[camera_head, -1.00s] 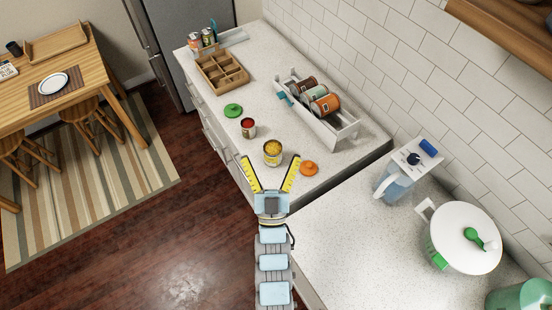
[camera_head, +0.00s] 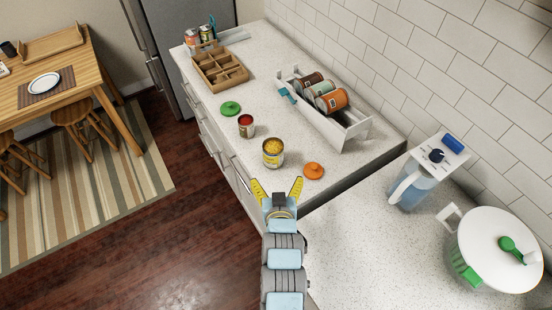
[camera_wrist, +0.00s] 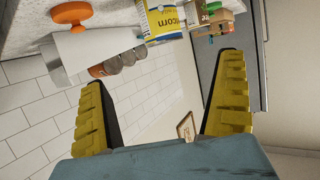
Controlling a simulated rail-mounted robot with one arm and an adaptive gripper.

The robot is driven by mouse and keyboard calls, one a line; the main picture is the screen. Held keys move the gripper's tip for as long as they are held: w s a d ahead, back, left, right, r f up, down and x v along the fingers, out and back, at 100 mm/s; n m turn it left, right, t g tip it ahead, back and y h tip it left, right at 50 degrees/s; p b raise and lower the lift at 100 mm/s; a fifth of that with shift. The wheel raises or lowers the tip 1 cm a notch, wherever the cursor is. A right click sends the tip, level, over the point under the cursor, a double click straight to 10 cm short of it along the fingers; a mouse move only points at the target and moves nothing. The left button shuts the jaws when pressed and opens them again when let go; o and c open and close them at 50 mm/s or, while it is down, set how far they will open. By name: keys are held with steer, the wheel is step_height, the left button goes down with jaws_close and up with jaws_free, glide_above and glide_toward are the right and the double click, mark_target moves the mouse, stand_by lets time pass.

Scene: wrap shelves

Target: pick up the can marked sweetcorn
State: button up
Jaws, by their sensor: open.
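The open can with yellow contents (camera_head: 273,152) stands upright on the white counter, near its front edge. In the wrist view its yellow and white label (camera_wrist: 166,20) shows letters ending in "corn"; the picture is turned there, so the can hangs at the top. My gripper (camera_head: 277,188) is open and empty, with its yellow fingers spread, on the near side of the can and apart from it. In the wrist view both fingers of my gripper (camera_wrist: 165,95) show, with nothing between them but wall in the distance.
An orange lid (camera_head: 314,170) lies right of the can. A can with red contents (camera_head: 246,126) and a green lid (camera_head: 230,108) are behind left. A white rack (camera_head: 350,131) holds cans on their sides. A divided wooden box (camera_head: 207,79) stands farther back.

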mark_target(273, 153)
steer(key=shift+s+f+p+x, duration=0.1)
steer(key=shift+f+x, duration=0.2)
steer(key=shift+x, duration=2.6)
steer(key=shift+s+f+p+x, duration=0.15)
steer(key=shift+f+x, duration=0.15)
steer(key=shift+x, duration=2.6)
steer(key=shift+s+f+p+x, duration=0.1)
steer(key=shift+f+x, duration=0.2)
steer(key=shift+x, duration=2.6)
steer(key=shift+a, duration=0.2)
steer(key=shift+f, duration=0.1)
steer(key=c, duration=1.3)
